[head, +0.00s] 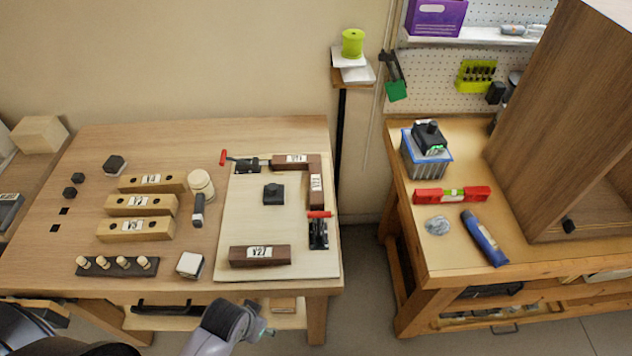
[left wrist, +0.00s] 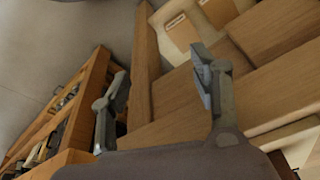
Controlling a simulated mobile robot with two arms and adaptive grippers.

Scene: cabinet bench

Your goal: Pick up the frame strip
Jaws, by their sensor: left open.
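A dark brown frame strip (head: 260,256) with a white label lies flat near the front edge of a pale board (head: 232,205) on the left bench. Two more dark labelled strips, one at the back (head: 291,161) and one at the right (head: 316,188), meet in a corner on the board. My left gripper is open and empty in the left wrist view (left wrist: 160,88), with wooden bench parts beyond its fingers. In the head view my left arm's end is below the bench's front edge, apart from the strips; its fingers are not clear there. My right gripper is not seen.
Red-handled clamps (head: 319,230) (head: 244,163) stand at the board's right and back left. A dark block (head: 273,193) sits mid-board. Several pale drilled bars (head: 135,229), a pegged rack (head: 117,266) and a white-topped block (head: 190,265) lie left. A second bench (head: 430,265) is at right.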

